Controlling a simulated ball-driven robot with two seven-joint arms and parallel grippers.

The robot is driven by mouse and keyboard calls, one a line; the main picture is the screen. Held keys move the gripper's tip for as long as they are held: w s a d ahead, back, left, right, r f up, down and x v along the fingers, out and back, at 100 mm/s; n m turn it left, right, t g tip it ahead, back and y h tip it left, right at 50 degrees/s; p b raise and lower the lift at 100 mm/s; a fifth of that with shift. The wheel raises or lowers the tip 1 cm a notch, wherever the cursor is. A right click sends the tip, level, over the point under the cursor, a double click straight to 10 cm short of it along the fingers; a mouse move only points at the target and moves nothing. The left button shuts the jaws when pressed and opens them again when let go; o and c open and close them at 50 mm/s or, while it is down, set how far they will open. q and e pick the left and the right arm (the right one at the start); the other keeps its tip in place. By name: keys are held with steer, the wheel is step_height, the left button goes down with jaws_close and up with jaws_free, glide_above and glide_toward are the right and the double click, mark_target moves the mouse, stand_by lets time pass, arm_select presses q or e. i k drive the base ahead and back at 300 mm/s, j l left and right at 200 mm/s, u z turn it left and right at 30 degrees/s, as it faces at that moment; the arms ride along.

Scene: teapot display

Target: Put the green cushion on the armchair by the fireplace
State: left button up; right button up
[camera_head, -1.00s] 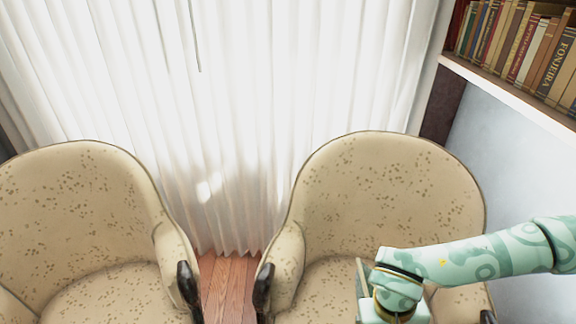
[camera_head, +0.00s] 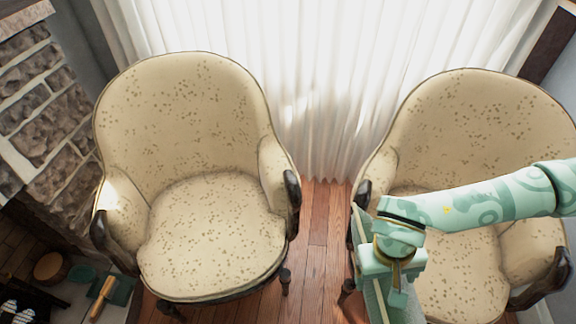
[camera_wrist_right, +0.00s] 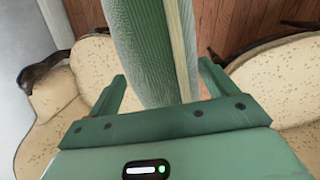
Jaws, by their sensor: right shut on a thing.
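The green cushion (camera_wrist_right: 145,50) fills the middle of the right wrist view, a ribbed green pad with a pale edge band. My right gripper (camera_wrist_right: 160,88) is shut on it, a finger at each side. In the head view the gripper (camera_head: 388,278) is in front of the right armchair, and the cushion (camera_head: 372,285) shows as a thin, edge-on green strip. The armchair by the fireplace (camera_head: 210,235) is on the left, cream with brown speckles; its seat is empty. The gripper and cushion are to its right, apart from it. My left gripper is out of view.
The stone fireplace (camera_head: 45,115) stands at the far left. A second, matching armchair (camera_head: 480,120) is on the right, partly behind my right arm. Wooden floor (camera_head: 318,235) lies between the chairs, with white curtains (camera_head: 330,80) behind. Small items, including a brush-like tool (camera_head: 101,298), lie at the lower left.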

mark_target(221, 216)
steer(key=i+j+u, duration=0.1)
steer(key=j, duration=0.35)
steer(key=i+j+u, duration=0.15)
steer(key=j, duration=0.25)
steer(key=i+j+u, duration=0.1)
steer(key=i+j, duration=0.15)
steer(key=j, duration=0.15)
steer(key=i+j+u, duration=0.15)
steer(key=j, duration=0.25)
steer(key=i, duration=0.05)
